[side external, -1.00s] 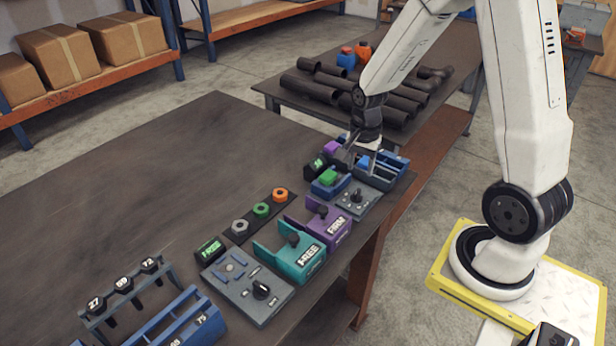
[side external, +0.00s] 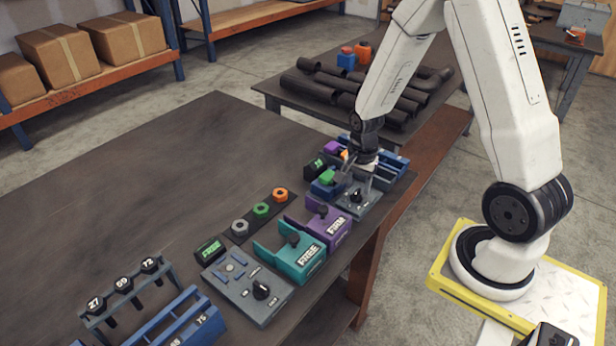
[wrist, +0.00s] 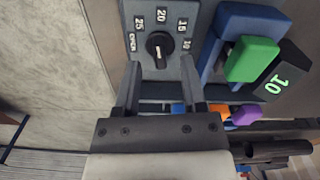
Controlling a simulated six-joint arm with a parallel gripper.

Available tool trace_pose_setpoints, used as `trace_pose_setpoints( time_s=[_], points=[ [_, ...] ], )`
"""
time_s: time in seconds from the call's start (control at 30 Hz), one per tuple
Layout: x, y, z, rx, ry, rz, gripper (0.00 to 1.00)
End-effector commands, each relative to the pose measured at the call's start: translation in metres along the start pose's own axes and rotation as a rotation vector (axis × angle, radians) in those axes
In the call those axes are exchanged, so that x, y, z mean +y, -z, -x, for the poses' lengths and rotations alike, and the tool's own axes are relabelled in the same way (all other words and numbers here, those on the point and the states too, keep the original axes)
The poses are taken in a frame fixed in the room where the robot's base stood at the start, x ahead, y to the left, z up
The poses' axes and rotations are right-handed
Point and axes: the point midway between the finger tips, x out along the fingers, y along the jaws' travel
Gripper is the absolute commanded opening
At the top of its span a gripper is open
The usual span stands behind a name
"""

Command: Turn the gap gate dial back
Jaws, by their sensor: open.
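The gap gate dial (wrist: 159,46) is a black knob with a white mark on a grey panel (wrist: 145,70). Labels OPEN, 25, 20, 15 and 10 ring it; I cannot tell exactly where the mark points. In the side external view my gripper (side external: 360,177) is just behind the dial. A black display (wrist: 278,82) reads 10 in green.
A blue holder with a green block (wrist: 252,59) stands beside the panel. Orange (wrist: 221,112) and purple (wrist: 246,115) pieces lie beyond. Purple (side external: 328,225) and teal (side external: 290,258) fixtures stand nearer along the bench. The bench's left side (side external: 150,180) is clear.

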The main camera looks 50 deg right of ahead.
Motion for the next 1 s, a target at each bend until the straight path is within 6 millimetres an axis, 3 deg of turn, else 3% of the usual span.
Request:
trace_pose_setpoints(
  time_s=[0.23, 0.63, 0.8, 1.0],
  points=[
    [0.0, 0.0, -0.017, -0.001, -0.001, 0.0, 0.53],
    [0.0, 0.0, -0.019, 0.0, 0.001, 0.0, 0.53],
    [0.0, 0.0, -0.019, 0.0, 0.001, 0.0, 0.0],
    [0.0, 0.0, -0.019, 0.0, 0.0, 0.001, 0.0]
  ],
)
